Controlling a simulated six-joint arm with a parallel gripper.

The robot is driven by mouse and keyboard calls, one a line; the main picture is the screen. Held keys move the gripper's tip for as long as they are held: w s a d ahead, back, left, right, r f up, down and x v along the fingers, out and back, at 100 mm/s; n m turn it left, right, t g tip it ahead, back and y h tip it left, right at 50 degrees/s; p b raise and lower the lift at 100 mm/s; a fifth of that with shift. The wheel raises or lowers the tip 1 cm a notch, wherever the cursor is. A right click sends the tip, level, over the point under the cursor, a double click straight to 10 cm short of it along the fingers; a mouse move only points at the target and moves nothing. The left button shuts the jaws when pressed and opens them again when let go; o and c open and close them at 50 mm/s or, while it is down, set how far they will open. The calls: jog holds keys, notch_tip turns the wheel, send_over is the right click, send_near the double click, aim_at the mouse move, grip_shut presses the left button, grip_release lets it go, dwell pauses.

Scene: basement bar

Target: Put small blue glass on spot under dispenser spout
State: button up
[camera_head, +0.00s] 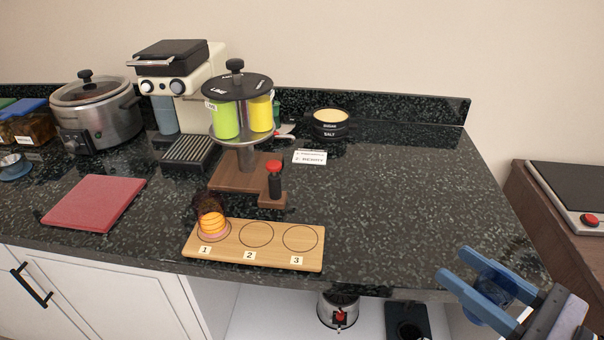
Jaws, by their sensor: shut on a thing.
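The dispenser (238,88) stands mid-counter, well left of my gripper, with a black lid, lime-green and yellow containers and a wooden base (232,175). A small red-tipped part sticks out at its right side; I cannot tell for sure which part is the spout. The spot beneath is not clearly visible.
A wooden board (270,262) with circles numbered 1 to 3 lies at the front; an orange-banded item (212,222) stands on circle 1. A red-topped post (274,178) stands at the dispenser base. A salt bowl (330,123) and label card (310,157) are behind. The right counter is clear.

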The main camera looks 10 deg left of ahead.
jog(key=b+x, duration=0.1)
jog(key=x, duration=1.1)
jog(key=shift+a+b, duration=0.15)
jog(key=shift+b, duration=0.15)
jog(key=p+x, duration=0.1)
jog(key=x, duration=0.1)
jog(key=p+x, duration=0.2)
jog(key=x, duration=0.1)
jog(key=p+x, duration=0.2)
jog(key=shift+w+a+r, duration=0.15)
jog(key=shift+w+r, duration=0.2)
jog(key=shift+r, duration=0.05)
jog(key=p+x, duration=0.4)
jog(key=p, duration=0.2)
jog(key=shift+s+f+p, duration=0.1)
jog(key=shift+p, duration=0.2)
jog(key=x, duration=1.7)
jog(key=shift+w+a+f, duration=0.25)
jog(key=shift+w+f, duration=0.05)
jog(key=shift+f, duration=0.1)
jog(key=p+x, duration=0.1)
jog(key=x, duration=0.2)
jog(key=shift+w+a, duration=0.2)
jog(key=shift+f, duration=0.65)
jog(key=shift+d+f+b, duration=0.1)
jog(key=shift+f+b, duration=0.05)
jog(key=shift+b, duration=0.15)
jog(key=shift+f, duration=0.15)
